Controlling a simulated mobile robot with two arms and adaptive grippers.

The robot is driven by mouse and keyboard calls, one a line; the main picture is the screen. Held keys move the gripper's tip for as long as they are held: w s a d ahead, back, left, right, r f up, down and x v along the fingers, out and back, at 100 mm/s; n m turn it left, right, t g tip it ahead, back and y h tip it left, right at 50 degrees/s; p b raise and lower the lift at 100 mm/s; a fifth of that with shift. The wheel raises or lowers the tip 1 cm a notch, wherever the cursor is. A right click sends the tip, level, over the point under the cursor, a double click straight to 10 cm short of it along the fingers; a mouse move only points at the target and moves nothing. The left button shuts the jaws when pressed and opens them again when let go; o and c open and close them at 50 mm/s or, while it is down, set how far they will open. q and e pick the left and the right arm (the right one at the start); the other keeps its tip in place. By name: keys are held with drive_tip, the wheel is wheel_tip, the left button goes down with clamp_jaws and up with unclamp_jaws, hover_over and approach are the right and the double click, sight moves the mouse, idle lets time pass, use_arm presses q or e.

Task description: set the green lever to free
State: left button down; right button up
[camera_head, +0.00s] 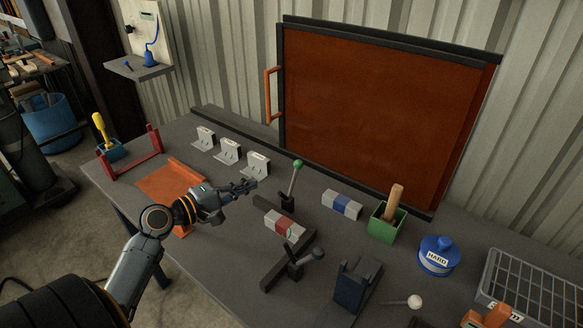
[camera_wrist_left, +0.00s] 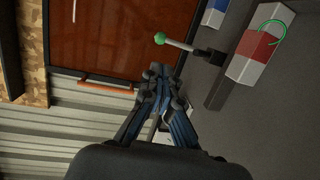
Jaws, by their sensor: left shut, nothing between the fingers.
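The green lever (camera_head: 294,178) is a pale rod with a green ball on top, rising from a dark base on the bench. It stands near upright with a slight tilt in the head view. In the left wrist view the lever (camera_wrist_left: 180,44) lies at the upper middle, its ball toward the left. My left gripper (camera_head: 253,184) is shut and empty, to the left of the lever and apart from it. Its closed fingers also show in the left wrist view (camera_wrist_left: 158,80). My right gripper is not in view. No label for the free position is readable.
A red-and-white block (camera_head: 284,223) and a blue-and-white block (camera_head: 342,204) lie near the lever. A dark lever with a black knob (camera_head: 304,256) stands in front. A green box (camera_head: 387,222) is at right. A brown-red panel (camera_head: 380,110) stands behind. White brackets (camera_head: 229,150) line the back left.

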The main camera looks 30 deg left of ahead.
sight(295, 164)
use_arm(q)
drive_tip(key=p+x, duration=0.4)
drive_tip(key=x, duration=0.8)
drive_tip(key=shift+w+f, duration=0.2)
drive_tip(key=shift+w, duration=0.2)
drive_tip(key=shift+w+d+r+b, duration=0.1)
drive_tip(key=shift+w+r+b, duration=0.1)
drive_tip(key=shift+w+b, duration=0.4)
